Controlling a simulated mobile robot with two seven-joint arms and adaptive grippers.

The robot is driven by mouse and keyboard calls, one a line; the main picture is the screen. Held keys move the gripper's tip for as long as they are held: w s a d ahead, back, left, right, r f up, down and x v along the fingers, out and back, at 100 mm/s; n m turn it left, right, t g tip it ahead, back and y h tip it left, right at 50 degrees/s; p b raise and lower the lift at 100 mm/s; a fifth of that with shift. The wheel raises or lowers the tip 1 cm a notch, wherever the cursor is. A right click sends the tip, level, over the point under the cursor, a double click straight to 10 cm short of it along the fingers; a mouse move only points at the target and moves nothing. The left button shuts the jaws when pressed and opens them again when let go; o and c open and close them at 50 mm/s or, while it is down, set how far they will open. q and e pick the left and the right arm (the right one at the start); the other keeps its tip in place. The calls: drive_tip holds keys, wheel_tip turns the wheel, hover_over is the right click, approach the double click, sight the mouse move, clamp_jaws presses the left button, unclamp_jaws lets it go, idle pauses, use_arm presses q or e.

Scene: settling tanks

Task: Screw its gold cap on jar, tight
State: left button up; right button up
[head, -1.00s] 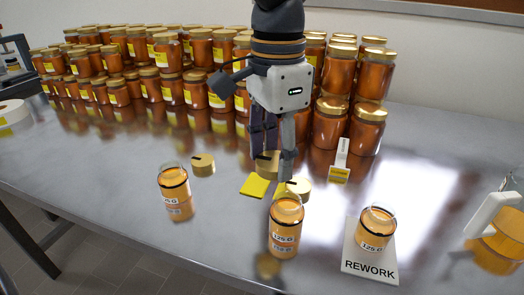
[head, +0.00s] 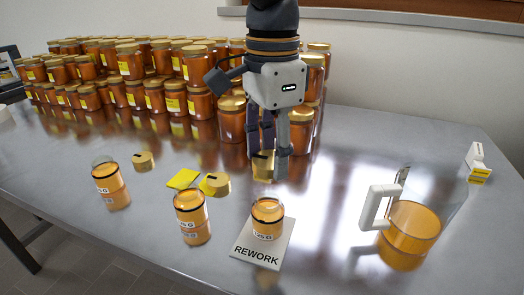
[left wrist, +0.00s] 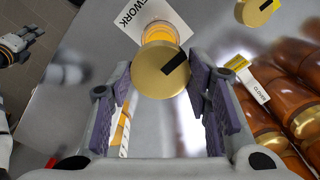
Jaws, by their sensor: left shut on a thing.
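My left gripper (head: 268,172) is shut on a gold cap (head: 262,165) with a black mark, held above the table behind the jars. In the left wrist view the cap (left wrist: 160,70) sits between the fingers and partly covers the open amber jar behind it (left wrist: 159,32). That jar (head: 267,218) stands upright on the white REWORK card (head: 258,256), apart from the cap. Two more open jars stand to its left, a middle one (head: 192,217) and a far left one (head: 110,186). A grey jointed part (left wrist: 20,40), seemingly my right gripper, shows small in the left wrist view.
Two loose gold caps, a left one (head: 144,161) and a nearer one (head: 217,185), lie by yellow pads (head: 183,178). A clear jug (head: 410,235) with a white handle stands right. Stacked capped jars (head: 130,65) fill the back. The right rear table is mostly clear.

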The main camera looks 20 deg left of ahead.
sight(268, 199)
use_arm(q)
drive_tip(key=shift+a+f, duration=0.15)
drive_tip(key=shift+f, duration=2.95)
drive_tip(key=shift+f, duration=0.8)
drive_tip(key=o, duration=0.8)
drive_tip(key=shift+o, duration=0.4)
drive_tip(key=o, duration=0.4)
drive_tip(key=shift+o, duration=0.2)
drive_tip(key=shift+r, duration=3.55)
